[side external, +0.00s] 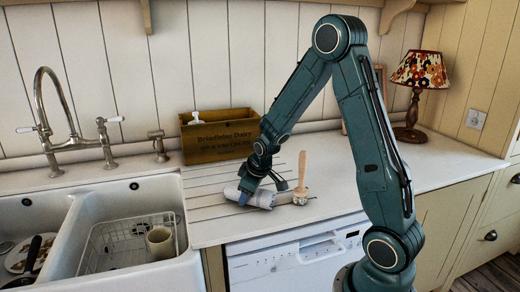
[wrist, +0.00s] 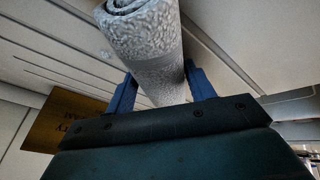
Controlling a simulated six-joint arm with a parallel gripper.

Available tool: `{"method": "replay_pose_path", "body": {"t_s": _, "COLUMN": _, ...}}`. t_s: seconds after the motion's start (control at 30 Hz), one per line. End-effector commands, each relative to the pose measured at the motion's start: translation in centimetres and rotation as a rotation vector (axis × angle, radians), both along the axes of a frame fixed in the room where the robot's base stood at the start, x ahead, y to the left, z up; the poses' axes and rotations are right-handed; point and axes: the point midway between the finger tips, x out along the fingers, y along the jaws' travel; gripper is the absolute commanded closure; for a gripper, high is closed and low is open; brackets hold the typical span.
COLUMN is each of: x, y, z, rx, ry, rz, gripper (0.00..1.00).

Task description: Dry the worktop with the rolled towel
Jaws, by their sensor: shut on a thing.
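The rolled towel (side external: 258,197) is pale grey-white and lies along the white worktop (side external: 345,180), near its front edge by the drainer grooves. My gripper (side external: 257,190) reaches down over it and is shut on it. In the wrist view my gripper's blue fingers (wrist: 160,88) stand on either side of the towel (wrist: 150,50). The towel's spiral end shows at the top of that view. Whether the towel touches the worktop is hard to tell.
A wooden-handled brush (side external: 302,175) stands just right of the towel. A wooden crate (side external: 218,137) stands behind, against the wall. The double sink (side external: 130,225) with a rack and mug is at left. A lamp (side external: 415,90) stands at back right.

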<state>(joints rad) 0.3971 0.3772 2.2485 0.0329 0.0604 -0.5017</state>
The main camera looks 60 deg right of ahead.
Motion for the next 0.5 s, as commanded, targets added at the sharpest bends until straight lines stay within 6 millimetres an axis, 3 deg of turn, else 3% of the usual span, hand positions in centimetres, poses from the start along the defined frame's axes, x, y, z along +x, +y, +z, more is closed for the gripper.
{"method": "replay_pose_path", "body": {"t_s": 0.5, "x": -3.8, "y": -3.8, "z": -0.1, "rx": 0.001, "ry": 0.002, "rz": -0.003, "gripper": 0.73}}
